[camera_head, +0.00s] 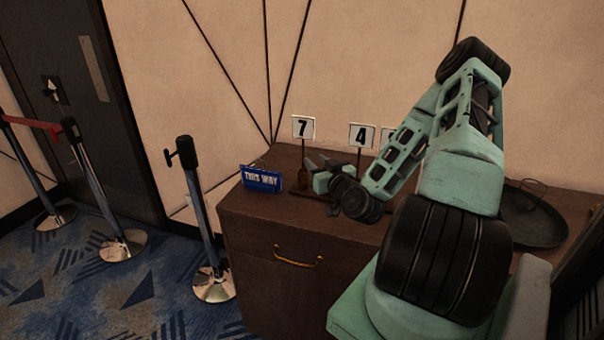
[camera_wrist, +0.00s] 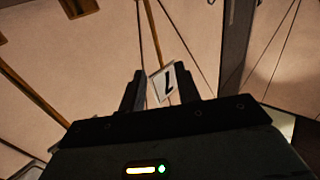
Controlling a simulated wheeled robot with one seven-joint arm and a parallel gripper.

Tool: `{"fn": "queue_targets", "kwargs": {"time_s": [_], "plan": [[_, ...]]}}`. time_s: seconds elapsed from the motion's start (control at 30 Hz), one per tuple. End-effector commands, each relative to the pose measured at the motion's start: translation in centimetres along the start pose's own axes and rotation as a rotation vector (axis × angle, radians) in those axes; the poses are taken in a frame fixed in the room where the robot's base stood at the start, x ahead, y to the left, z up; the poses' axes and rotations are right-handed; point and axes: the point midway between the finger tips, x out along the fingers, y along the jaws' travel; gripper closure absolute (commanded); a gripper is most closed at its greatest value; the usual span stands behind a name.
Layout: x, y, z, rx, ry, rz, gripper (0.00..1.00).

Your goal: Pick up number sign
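A white number sign with a black 7 (camera_head: 303,127) stands upright on a thin post on the brown cabinet. A second sign with a 4 (camera_head: 361,135) stands to its right, and a third (camera_head: 388,138) is mostly hidden behind my arm. My gripper (camera_head: 312,180) is low over the cabinet, beside the lower post of the 7 sign. In the wrist view my gripper (camera_wrist: 160,73) has its fingers apart. A white sign plate (camera_wrist: 163,83) with a tilted digit shows in the gap between them. I cannot tell whether the fingers touch it.
A blue THIS WAY sign (camera_head: 262,179) lies at the left of the brown cabinet (camera_head: 262,222). A dark round tray (camera_head: 535,225) is at its right end. A chrome stanchion (camera_head: 203,215) stands left of the cabinet. The wall is close behind the signs.

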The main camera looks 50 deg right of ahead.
Motion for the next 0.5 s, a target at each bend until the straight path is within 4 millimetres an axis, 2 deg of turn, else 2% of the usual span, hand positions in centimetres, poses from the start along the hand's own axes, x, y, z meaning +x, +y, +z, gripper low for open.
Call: {"fn": "queue_targets", "kwargs": {"time_s": [0.03,0.2,0.3,0.5], "plan": [[1.0,0.0,-0.6,0.002,0.002,0.001,0.67],[4.0,0.0,-0.6,0.003,0.002,0.001,0.67],[5.3,-0.1,-0.5,0.003,0.000,0.001,0.67],[6.5,0.0,-0.4,0.003,0.000,0.001,0.67]]}}
